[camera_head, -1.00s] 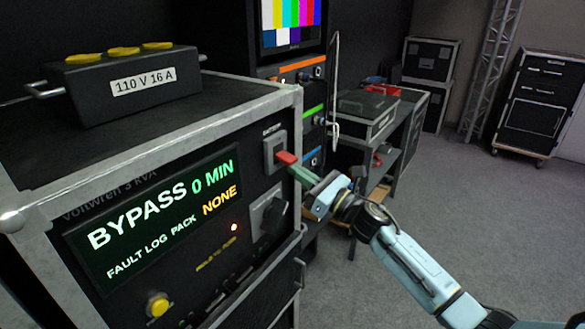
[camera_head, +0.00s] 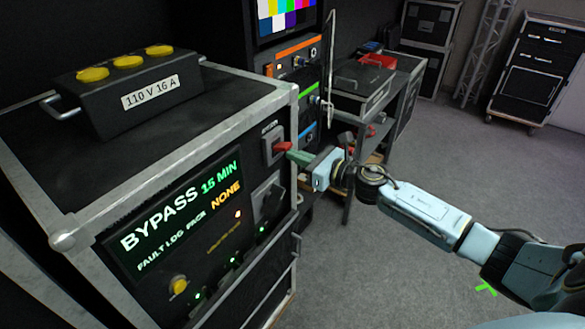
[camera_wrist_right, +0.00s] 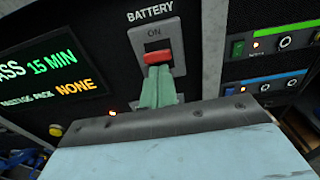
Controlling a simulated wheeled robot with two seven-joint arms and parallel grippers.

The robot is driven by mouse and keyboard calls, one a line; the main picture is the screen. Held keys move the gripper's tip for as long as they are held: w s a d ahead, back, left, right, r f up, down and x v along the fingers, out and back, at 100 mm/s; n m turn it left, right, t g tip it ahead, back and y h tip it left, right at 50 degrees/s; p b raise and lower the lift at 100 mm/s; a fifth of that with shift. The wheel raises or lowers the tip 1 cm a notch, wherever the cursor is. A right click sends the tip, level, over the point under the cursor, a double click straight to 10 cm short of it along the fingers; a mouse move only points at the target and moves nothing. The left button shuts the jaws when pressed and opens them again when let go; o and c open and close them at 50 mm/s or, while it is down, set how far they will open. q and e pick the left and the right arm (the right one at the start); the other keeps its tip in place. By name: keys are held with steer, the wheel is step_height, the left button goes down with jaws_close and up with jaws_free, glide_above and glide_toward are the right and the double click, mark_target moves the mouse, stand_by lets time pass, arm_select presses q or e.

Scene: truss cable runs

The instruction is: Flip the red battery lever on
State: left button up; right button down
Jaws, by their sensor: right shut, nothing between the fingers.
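The red battery lever (camera_head: 282,148) sits in its grey switch plate on the front of the black power case (camera_head: 190,130). My right gripper (camera_head: 293,154) is shut and empty. Its green fingertips (camera_wrist_right: 158,72) are right below the lever and appear to touch its underside. The case display (camera_head: 185,205) reads BYPASS 15 MIN, FAULT LOG PACK NONE. My left gripper is out of view.
A dark rotary switch (camera_head: 268,197) is just below the lever. A yellow button (camera_head: 179,286) is low on the panel. A 110 V box (camera_head: 130,82) stands on the case. A bench (camera_head: 370,90) stands behind; open floor lies right.

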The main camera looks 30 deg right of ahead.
steer(key=s+d+f+b, duration=0.2)
steer(key=s+d+b, duration=0.3)
steer(key=s, duration=0.5)
steer(key=shift+f, duration=0.15)
steer(key=shift+d, duration=0.1)
stand_by(0.5)
